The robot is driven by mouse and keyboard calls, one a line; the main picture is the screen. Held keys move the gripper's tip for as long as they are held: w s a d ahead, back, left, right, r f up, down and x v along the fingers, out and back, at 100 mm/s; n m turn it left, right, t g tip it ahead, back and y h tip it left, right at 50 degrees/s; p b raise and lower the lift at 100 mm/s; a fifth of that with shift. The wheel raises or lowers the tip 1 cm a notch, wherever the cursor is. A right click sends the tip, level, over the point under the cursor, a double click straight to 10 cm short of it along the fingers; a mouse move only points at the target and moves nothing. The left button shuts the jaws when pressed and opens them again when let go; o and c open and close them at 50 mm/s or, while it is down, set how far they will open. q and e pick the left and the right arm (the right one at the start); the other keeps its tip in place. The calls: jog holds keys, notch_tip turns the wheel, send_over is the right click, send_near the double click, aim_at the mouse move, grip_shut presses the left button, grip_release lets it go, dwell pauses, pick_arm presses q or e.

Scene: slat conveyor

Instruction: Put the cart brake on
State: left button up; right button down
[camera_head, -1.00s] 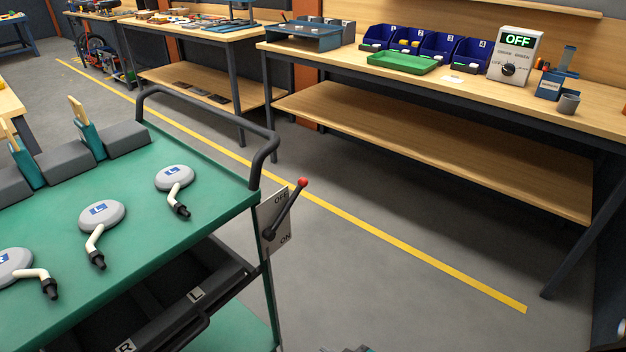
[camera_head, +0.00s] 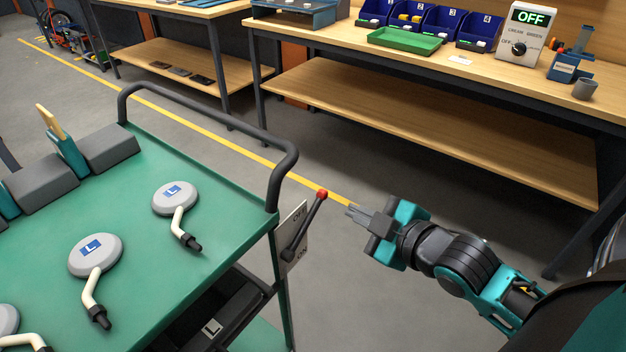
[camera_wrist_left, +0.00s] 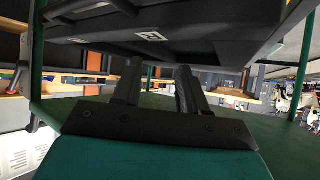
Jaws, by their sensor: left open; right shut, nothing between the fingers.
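The green cart (camera_head: 150,250) stands at the left in the head view. Its brake is a dark lever with a red knob (camera_head: 321,194) on a pale plate (camera_head: 293,236) at the cart's right corner. The plate reads OFF at the top and ON at the bottom. The lever tilts up and right, its knob at the OFF end. My right gripper (camera_head: 354,212) is shut and empty, just right of the knob and apart from it. My left gripper (camera_wrist_left: 155,88) is open in the left wrist view, under a dark part of the cart marked with a letter; nothing shows between its fingers.
A black handle rail (camera_head: 210,120) rises along the cart's far edge. White L-marked parts (camera_head: 175,197) and grey blocks (camera_head: 40,185) lie on its top. A workbench (camera_head: 440,85) with blue bins (camera_head: 418,30) and an OFF control box (camera_head: 522,32) stands behind. The floor between is clear.

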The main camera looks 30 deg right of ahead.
send_over(306, 224)
jog(key=s+d, duration=0.3)
notch_tip(306, 224, down, 3)
pick_arm(q)
jog(key=shift+s+f, duration=0.3)
jog(key=shift+s, duration=0.35)
pick_arm(e)
jog(key=f, duration=0.1)
jog(key=w+d+f, duration=0.2)
pick_arm(q)
jog(key=shift+s+f, duration=0.1)
pick_arm(e)
jog(key=shift+f, duration=0.1)
